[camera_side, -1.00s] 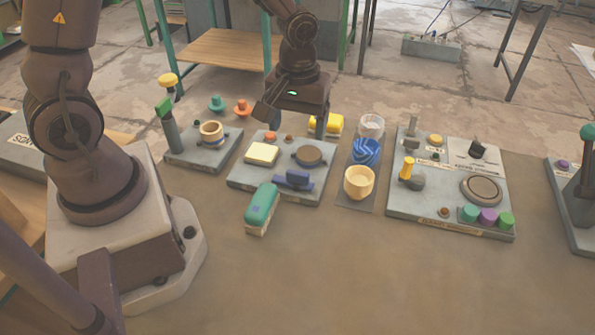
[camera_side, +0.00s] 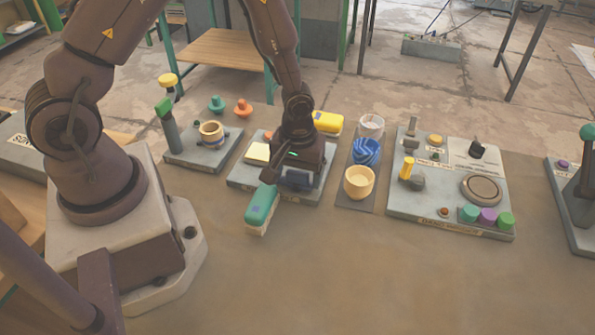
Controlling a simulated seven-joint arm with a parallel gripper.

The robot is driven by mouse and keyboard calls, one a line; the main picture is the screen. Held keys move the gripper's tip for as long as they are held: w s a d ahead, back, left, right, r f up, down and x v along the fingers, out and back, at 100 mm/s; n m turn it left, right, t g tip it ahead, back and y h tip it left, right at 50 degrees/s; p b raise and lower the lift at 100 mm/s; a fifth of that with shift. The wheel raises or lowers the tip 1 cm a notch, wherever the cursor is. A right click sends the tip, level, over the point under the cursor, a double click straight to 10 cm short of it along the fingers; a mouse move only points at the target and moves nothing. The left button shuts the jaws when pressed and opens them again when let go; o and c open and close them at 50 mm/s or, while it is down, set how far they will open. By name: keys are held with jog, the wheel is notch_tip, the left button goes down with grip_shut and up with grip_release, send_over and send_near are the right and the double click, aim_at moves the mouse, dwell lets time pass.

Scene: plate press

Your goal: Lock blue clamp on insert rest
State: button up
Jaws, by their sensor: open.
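The blue clamp (camera_side: 298,181) sits at the front of a grey station plate (camera_side: 240,179), partly covered by my gripper. A pale yellow block (camera_side: 257,153) lies on the plate's left part. I cannot tell which part is the insert rest; the round brown piece seen earlier on this plate is now hidden behind my gripper. My gripper (camera_side: 293,177) points down over the clamp, open, with one finger to its left and the other towards its right. Whether the fingers touch the clamp cannot be told.
A teal-and-cream brush-like block (camera_side: 262,208) lies just in front of the plate, close to my left finger. Cups, including a yellow cup (camera_side: 359,182), stand to the right, before a larger control panel (camera_side: 440,205). A yellow roll (camera_side: 327,122) lies behind. The front table is clear.

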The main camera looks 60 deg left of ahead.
jog(key=c, duration=0.9)
jog(key=shift+c, duration=0.2)
jog(key=shift+m, duration=0.3)
jog(key=m, duration=1.3)
jog(key=shift+m, duration=2.1)
